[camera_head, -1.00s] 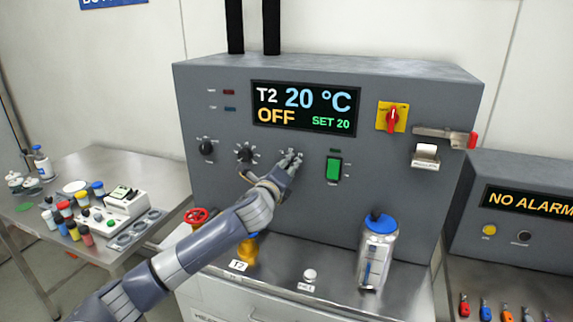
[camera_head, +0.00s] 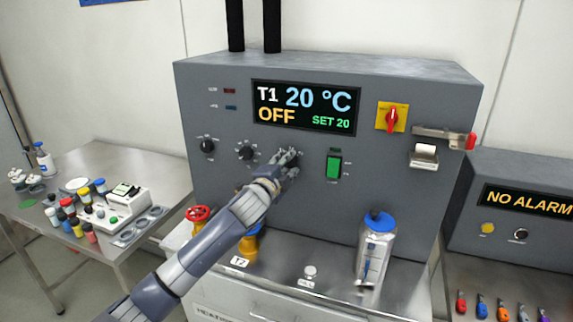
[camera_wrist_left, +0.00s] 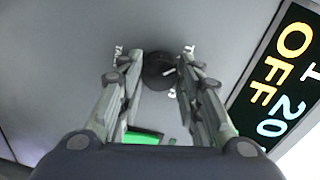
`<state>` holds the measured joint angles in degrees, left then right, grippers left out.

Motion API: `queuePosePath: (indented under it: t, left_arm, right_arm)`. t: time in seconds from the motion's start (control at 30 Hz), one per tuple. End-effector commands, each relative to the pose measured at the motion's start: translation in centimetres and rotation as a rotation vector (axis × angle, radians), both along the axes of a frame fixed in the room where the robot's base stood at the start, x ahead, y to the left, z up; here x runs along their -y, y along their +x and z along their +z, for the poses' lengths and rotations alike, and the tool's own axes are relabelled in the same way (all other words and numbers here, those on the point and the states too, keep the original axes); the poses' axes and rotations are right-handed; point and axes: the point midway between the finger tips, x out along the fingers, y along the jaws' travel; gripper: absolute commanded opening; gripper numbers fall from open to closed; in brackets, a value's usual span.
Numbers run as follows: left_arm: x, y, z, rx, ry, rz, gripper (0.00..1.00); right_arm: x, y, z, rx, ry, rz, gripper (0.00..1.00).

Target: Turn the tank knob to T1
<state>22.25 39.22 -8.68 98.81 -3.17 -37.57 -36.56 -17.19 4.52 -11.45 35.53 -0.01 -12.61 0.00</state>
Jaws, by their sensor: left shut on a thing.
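My left gripper (camera_head: 287,158) is at the third knob from the left on the grey panel. In the left wrist view the gripper (camera_wrist_left: 160,62) has its two fingers on either side of the black tank knob (camera_wrist_left: 158,70), shut on it. In the head view the gripper mostly hides this knob. The display (camera_head: 305,108) reads T1, 20 °C, OFF and SET 20. My right gripper is in neither view.
Left of the gripper are two more black knobs (camera_head: 246,153). To the right are a green switch (camera_head: 334,168) and a red-and-yellow switch (camera_head: 392,117). A blue-capped bottle (camera_head: 376,250) and a red valve wheel (camera_head: 198,214) stand in front of the panel.

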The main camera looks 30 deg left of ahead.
Motion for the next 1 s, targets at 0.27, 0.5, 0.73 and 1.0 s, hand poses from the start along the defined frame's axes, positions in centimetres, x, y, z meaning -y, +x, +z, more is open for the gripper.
queuePosePath:
  t: [0.27, 0.5, 0.73, 1.0]
  left_arm:
    - [-0.07, -0.01, 0.01, 0.020, -0.087, 0.000, 0.09]
    - [-0.09, -0.01, -0.02, 0.025, -0.103, 0.001, 0.09]
    - [-0.09, -0.01, -0.03, 0.025, -0.104, 0.002, 0.09]
    - [-0.06, 0.00, -0.02, 0.024, -0.102, 0.001, 0.53]
  right_arm:
    - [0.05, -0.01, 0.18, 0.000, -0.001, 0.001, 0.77]
    - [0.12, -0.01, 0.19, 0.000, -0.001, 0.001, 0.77]
    - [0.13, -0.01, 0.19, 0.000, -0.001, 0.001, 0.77]
    - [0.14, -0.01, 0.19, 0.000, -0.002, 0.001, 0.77]
